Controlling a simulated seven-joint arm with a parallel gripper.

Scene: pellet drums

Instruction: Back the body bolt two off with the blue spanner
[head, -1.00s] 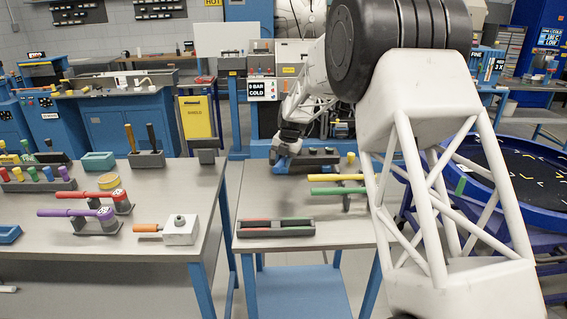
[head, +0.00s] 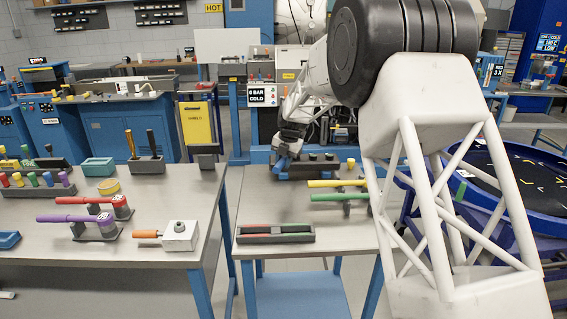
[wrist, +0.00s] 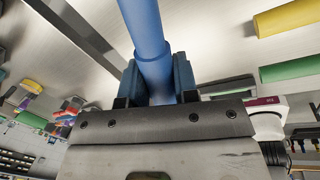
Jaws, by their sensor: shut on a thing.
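My gripper (head: 285,160) is over the back left of the middle bench. In the wrist view its two blue fingers (wrist: 157,84) are shut on the blue spanner (wrist: 143,25), a round blue handle running up out of the picture. The spanner's working end is not visible. Close to the gripper's right in the head view is a long dark block (head: 314,167) with several dark knobs on top. I cannot tell which part is body bolt two, nor whether the spanner touches any bolt.
Yellow (head: 337,183) and green (head: 338,197) handles lie on a stand right of the gripper. A dark tray (head: 276,239) with red and green strips lies in front. My arm fills the right side. The left bench (head: 160,205) holds red and purple handled tools.

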